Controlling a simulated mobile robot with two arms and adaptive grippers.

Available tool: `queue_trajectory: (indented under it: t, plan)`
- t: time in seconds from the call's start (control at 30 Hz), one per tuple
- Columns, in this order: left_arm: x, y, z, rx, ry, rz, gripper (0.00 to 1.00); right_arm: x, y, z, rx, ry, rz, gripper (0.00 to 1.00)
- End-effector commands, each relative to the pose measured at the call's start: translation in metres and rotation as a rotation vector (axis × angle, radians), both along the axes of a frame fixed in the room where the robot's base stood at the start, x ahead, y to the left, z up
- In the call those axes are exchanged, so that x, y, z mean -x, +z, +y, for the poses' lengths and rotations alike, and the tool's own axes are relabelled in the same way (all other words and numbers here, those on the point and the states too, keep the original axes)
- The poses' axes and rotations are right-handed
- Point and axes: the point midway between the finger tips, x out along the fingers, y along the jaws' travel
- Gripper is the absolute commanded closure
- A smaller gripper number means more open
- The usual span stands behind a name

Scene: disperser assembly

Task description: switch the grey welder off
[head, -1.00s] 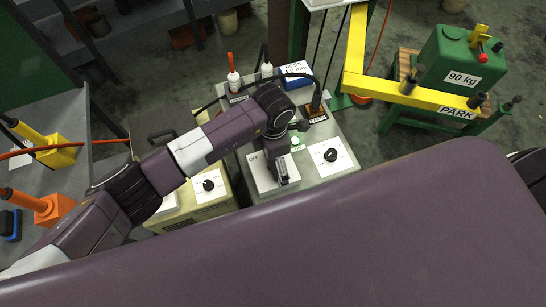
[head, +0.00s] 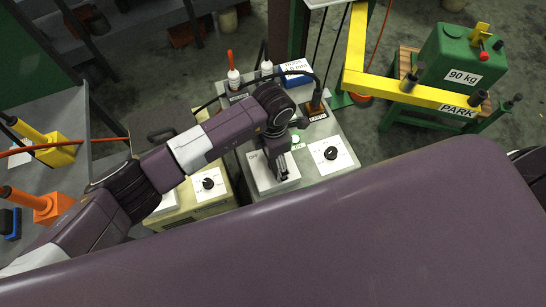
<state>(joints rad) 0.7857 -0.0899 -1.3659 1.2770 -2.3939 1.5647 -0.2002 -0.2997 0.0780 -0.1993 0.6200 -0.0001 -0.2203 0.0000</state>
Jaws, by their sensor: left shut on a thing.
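The grey welder (head: 318,180) stands at the centre of the head view. On its top are a white plate (head: 262,176) marked OFF at its upper left, a white dial plate with a black knob (head: 331,153), and a small green light (head: 295,139). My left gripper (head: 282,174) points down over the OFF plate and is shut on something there. The gripper and wrist hide that part, most likely the switch handle, and I cannot see which way it is set. My right gripper is not in view.
A beige unit with a black knob (head: 208,184) stands close on the left of the welder. A blue and white box (head: 296,70) and white-capped torches (head: 234,78) are at the welder's back. A yellow arm (head: 420,95) marked PARK and a green 90 kg block (head: 462,62) are at the right.

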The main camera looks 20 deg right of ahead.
Motion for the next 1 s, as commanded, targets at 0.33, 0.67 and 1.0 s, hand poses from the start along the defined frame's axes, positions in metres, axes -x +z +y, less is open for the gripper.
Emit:
queue_trajectory:
  t: [0.33,0.67,1.0]
  plan:
    - [-0.001,-0.002,0.000,0.001,0.245,-0.003,0.45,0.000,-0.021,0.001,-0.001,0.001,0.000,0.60]
    - [-0.002,-0.002,0.000,0.001,0.559,-0.004,0.45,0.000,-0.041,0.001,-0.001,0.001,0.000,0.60]
    - [-0.001,-0.002,0.000,0.001,0.881,-0.005,0.45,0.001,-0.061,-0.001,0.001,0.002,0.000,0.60]
